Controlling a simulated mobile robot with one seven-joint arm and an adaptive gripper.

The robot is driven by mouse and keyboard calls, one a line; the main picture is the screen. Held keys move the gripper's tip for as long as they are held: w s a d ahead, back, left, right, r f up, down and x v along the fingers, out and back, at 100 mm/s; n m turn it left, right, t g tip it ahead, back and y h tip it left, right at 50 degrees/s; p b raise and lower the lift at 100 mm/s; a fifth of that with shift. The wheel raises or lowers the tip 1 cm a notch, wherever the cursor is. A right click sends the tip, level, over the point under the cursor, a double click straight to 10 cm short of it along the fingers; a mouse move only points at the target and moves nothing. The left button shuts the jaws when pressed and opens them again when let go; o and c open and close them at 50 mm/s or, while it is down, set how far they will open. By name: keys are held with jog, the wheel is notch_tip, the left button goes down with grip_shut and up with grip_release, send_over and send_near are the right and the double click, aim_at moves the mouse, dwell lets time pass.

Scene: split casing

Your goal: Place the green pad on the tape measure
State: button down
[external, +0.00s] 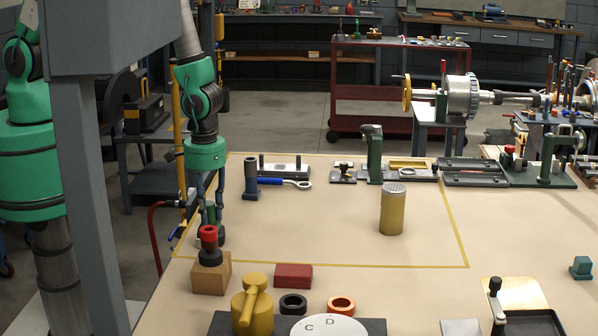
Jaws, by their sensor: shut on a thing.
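My gripper (211,238) points down at the left side of the table, behind the wooden block. It is shut on a small green piece, the green pad (211,213), which shows as a narrow strip between the fingers. The fingers and the red knob in front hide much of it. The fingertips are low, close to the tabletop; I cannot tell whether they touch it. I cannot make out with certainty which thing is the tape measure.
A wooden block (211,275) with a black and red knob (208,233) stands just in front of my gripper. A yellow canister (392,212) stands at centre right. The taped area's middle is clear.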

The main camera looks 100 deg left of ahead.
aim_at(208, 203)
jog(key=c, duration=1.4)
grip_release()
jog(key=shift+f, duration=0.1)
notch_tip(208, 203, up, 12)
jog(key=shift+r, duration=0.2)
